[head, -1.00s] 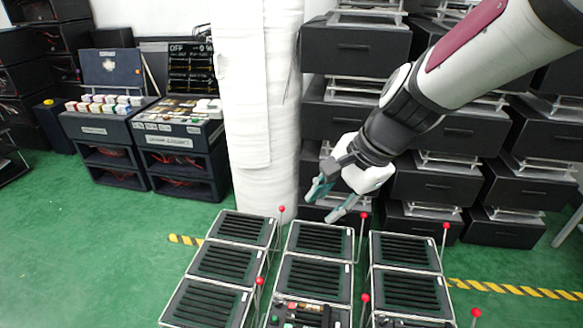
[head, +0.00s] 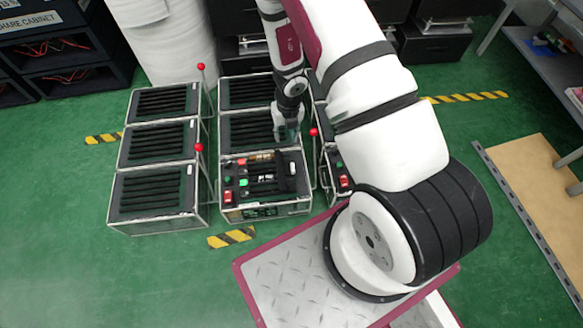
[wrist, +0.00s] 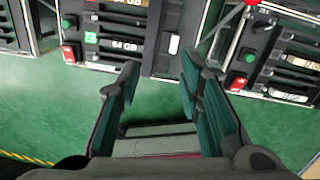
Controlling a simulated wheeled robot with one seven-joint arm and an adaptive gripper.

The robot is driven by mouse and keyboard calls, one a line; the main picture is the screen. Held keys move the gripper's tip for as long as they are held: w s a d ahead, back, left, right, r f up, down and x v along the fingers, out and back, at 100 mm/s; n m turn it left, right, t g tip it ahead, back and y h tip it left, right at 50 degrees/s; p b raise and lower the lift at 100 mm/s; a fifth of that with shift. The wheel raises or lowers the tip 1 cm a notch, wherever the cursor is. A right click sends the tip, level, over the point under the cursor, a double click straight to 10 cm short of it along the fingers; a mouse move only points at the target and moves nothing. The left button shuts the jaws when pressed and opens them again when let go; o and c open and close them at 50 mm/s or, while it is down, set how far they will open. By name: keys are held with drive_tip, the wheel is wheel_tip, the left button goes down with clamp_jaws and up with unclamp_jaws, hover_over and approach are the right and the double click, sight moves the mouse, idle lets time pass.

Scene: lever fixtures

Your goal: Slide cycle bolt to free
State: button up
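A control box (head: 263,208) stands at the front of the middle column, with red and green buttons and dark slots on top. A small white piece (head: 291,169) sits at its right side; it also shows in the wrist view (wrist: 174,44). I cannot tell which part is the cycle bolt. My gripper (head: 289,134) points down above the rear part of this box. In the wrist view my gripper (wrist: 160,76) has its two teal-padded fingers spread with nothing between them, and the box lies beyond the fingertips.
A second control box (wrist: 275,65) stands to the right, with a gap of green floor between. Red-knobbed levers (head: 199,147) rise beside the columns, one (head: 314,132) close to my gripper. Slotted boxes (head: 150,193) stand at left. Green floor (head: 60,220) is open in front.

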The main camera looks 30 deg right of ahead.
drive_tip(key=m, duration=0.2)
approach(293, 167)
drive_tip(key=shift+g+h, duration=0.3)
drive_tip(key=f+b, duration=0.2)
drive_tip(key=f, duration=0.1)
drive_tip(key=f+b, duration=0.5)
drive_tip(key=shift+w+a+f, duration=0.3)
drive_tip(key=shift+w+f, duration=0.05)
drive_tip(key=shift+f, duration=0.05)
clamp_jaws()
